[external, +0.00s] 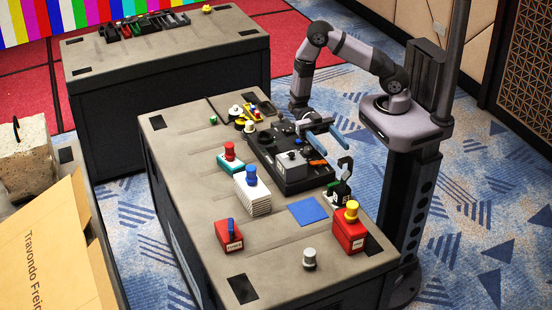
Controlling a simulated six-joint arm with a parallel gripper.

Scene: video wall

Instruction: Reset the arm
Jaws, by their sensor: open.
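My arm reaches from its column at the right, bends over and hangs down by the far right edge of the near workbench (190,222). My gripper (300,110) is at the lower end of the arm, small in the picture, beside the black fixture (262,150). It is open, and I see nothing held in it. The fingertips are hard to make out against the dark parts behind them.
The bench bears a teal block with a red knob (230,160), white finned block (253,196), small red block (228,238), larger red block (350,234), metal cylinder (309,259) and blue square (308,212). Blue-handled pliers (316,143) lie near my gripper. Another bench (165,50) stands behind.

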